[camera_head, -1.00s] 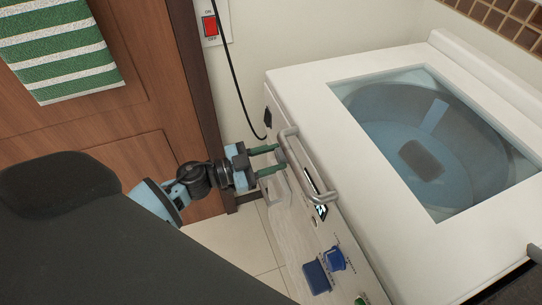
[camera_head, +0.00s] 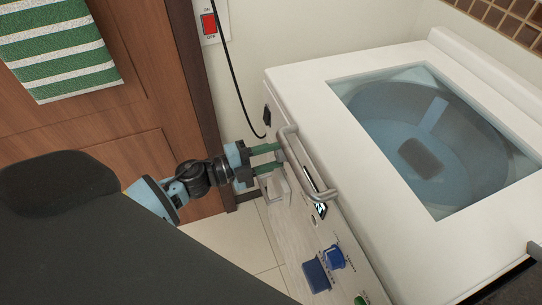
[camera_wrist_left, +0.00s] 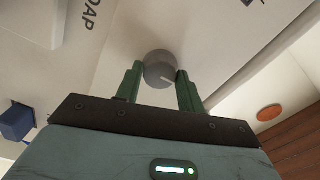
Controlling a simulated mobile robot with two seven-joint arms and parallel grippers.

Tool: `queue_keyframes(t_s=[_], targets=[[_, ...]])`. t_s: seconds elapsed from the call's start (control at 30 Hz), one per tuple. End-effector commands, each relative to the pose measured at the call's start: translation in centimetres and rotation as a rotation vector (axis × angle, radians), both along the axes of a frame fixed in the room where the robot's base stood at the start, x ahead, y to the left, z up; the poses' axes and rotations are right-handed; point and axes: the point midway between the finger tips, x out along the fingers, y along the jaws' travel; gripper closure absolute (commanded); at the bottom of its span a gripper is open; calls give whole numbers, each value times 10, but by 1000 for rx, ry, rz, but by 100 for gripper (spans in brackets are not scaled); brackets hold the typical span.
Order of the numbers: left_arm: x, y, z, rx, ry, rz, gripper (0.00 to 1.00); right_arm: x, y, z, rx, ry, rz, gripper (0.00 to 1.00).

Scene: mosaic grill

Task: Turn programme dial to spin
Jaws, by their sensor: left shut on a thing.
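The washing machine (camera_head: 310,90) stands at the right in the head view, its front panel facing my left arm. My left gripper (camera_head: 279,158) reaches that panel beside the metal handle. In the left wrist view, a round grey dial (camera_wrist_left: 159,68) with a pale pointer line sits between the green fingertips of the left gripper (camera_wrist_left: 160,77). The fingers are shut on the dial's two sides. The pointer line slants toward the lower right. My right gripper is not in view.
A metal bar handle (camera_head: 312,172) runs along the panel's top edge, close to the fingers. A blue knob (camera_head: 334,258) and a blue block (camera_head: 316,276) are lower on the panel. A red wall switch (camera_head: 209,24) and hanging black cable (camera_head: 236,84) are behind. Floor is clear left of the machine.

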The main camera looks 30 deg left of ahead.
Motion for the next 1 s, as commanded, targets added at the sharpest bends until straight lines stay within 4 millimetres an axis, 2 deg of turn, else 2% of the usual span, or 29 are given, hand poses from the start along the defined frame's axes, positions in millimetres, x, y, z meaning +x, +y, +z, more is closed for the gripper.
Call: queue_keyframes(t_s=[1.0], targets=[[0,1,-2,735,-626,0,85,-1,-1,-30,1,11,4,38]])
